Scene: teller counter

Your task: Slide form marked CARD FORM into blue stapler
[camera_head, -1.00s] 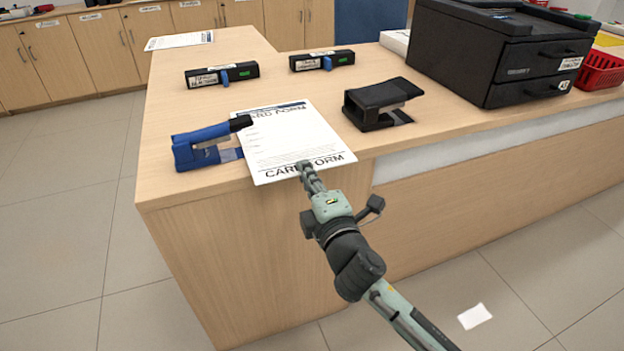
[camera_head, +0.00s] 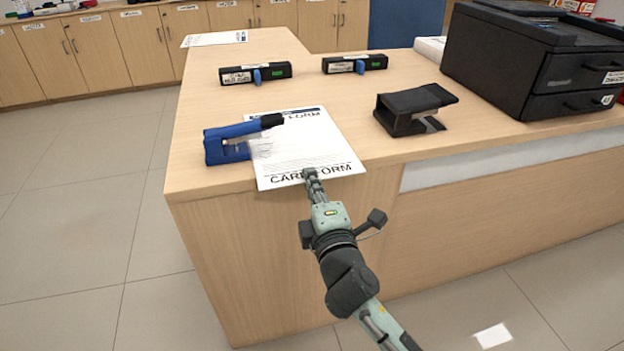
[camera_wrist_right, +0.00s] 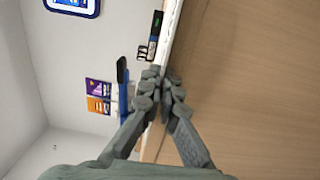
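The white form marked CARD FORM (camera_head: 310,150) lies on the counter, its printed near edge at the counter's front edge. The blue stapler (camera_head: 226,146) stands at the form's left, its dark-tipped upper arm pointing right over the form's left part. The form's left edge lies below that arm and covers part of the stapler's base. My right gripper (camera_head: 312,174) is at the form's near edge, fingers closed on it. In the right wrist view the fingers (camera_wrist_right: 160,88) pinch along the thin edge, with the blue stapler (camera_wrist_right: 124,95) beyond. My left gripper is not in view.
Two black labelled stamps or holders (camera_head: 255,74) (camera_head: 354,64) lie behind. A black drawer unit (camera_head: 530,65) is at right. Another paper (camera_head: 214,39) lies at the far end. The counter (camera_head: 290,92) between these is bare.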

